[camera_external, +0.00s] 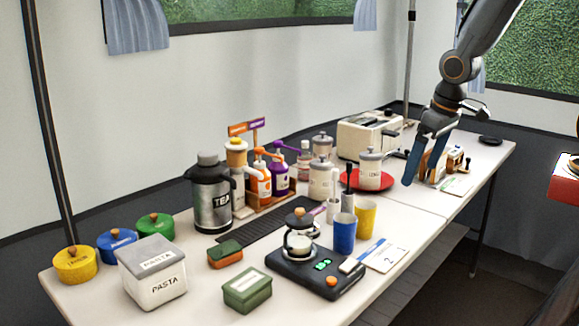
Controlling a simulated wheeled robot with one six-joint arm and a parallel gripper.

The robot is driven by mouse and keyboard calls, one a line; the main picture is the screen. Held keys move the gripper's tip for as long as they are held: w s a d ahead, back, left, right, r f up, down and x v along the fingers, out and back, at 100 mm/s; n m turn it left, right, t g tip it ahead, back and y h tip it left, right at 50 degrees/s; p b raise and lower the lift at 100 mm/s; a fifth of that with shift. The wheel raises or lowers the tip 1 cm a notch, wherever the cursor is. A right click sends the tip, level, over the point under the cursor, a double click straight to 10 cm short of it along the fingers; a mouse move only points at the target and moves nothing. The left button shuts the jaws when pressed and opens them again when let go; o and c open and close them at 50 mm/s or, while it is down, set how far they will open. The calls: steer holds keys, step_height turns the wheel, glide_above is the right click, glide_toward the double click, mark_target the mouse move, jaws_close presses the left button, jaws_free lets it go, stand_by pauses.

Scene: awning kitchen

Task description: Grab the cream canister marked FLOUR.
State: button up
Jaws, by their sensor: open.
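Several cream canisters with grey lids stand mid-table. One canister (371,170) stands on a red plate (347,180), a second canister (321,181) stands to its left, and a third canister (322,147) is behind. Their lettering is too small for me to tell which one says FLOUR. A larger cream box (158,283) at the front left reads PASTA. My gripper (425,172) is open, with blue fingers pointing down, to the right of the red plate in the picture. It appears empty and apart from the canisters. It partly hides small bottles behind it.
A white toaster (362,135) stands behind the plate. A TEA flask (210,200), syrup pumps (262,182), a blue cup (344,234), a yellow cup (366,218) and a scale with a glass pot (312,272) crowd the left and front. Bare tabletop (425,207) shows below my gripper.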

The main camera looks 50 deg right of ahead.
steer(key=shift+g, duration=0.8)
steer(key=s, duration=0.1)
steer(key=s+a+r, duration=0.1)
steer(key=s, duration=0.1)
steer(key=s+r, duration=0.1)
steer(key=shift+s+a, duration=0.2)
steer(key=c, duration=0.4)
steer(key=shift+s, duration=0.1)
steer(key=shift+c, duration=1.3)
